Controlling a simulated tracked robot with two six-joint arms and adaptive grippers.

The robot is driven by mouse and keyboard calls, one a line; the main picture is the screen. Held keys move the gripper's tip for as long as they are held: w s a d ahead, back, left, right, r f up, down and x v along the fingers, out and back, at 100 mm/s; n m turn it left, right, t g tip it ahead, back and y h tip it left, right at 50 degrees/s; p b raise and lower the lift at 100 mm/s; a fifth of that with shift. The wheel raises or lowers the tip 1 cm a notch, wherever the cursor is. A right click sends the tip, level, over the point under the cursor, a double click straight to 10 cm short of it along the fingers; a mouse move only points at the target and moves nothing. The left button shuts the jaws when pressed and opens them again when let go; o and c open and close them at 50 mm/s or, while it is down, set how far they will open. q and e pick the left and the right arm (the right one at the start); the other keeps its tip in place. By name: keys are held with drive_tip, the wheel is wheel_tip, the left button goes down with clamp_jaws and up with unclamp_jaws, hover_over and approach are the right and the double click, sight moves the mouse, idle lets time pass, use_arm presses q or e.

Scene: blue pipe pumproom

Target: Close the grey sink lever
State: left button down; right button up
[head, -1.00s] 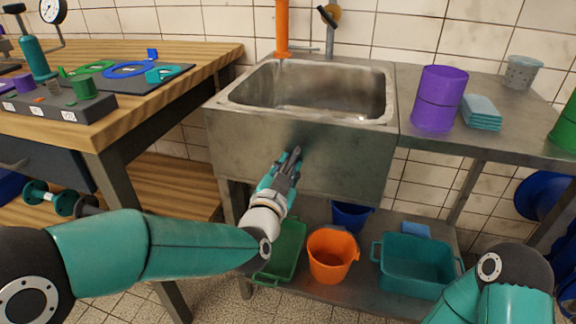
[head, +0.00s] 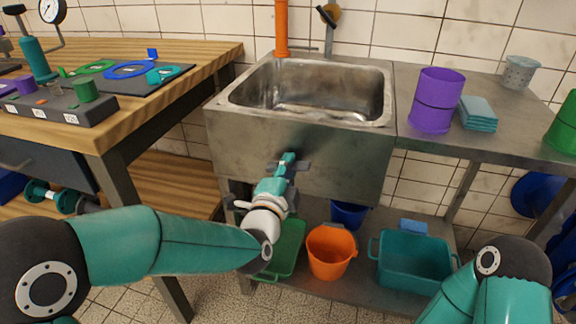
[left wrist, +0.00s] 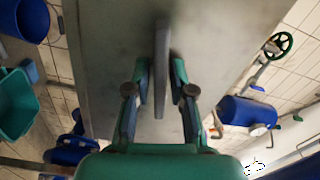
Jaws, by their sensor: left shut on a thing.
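The metal sink (head: 300,150) has a broad grey front panel. My left gripper (head: 287,163) is at that panel, below the rim. In the left wrist view, the grey lever (left wrist: 161,65) is a flat bar standing out from the panel (left wrist: 215,35). It lies between the two fingers of my left gripper (left wrist: 161,75), which is shut on it. In the head view the gripper largely covers the lever, so its angle is hard to judge there. My right gripper is out of view; only part of my right arm shows at lower right.
A purple container (head: 437,100) and folded blue cloths (head: 478,113) stand on the counter right of the sink. Below are an orange bucket (head: 331,252) and a teal tub (head: 414,264). A wooden workbench (head: 205,62) stands close on the left.

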use_arm(q)
drive_tip(key=shift+s+d+f+m, duration=0.1)
drive_tip(key=shift+d+f+m, duration=0.05)
drive_tip(key=shift+m, duration=0.95)
drive_tip(key=c, duration=1.2)
unclamp_jaws()
drive_tip(key=shift+s, duration=0.3)
drive_tip(key=v, duration=1.1)
drive_tip(key=shift+s+f, duration=0.1)
drive_tip(key=shift+s, duration=0.05)
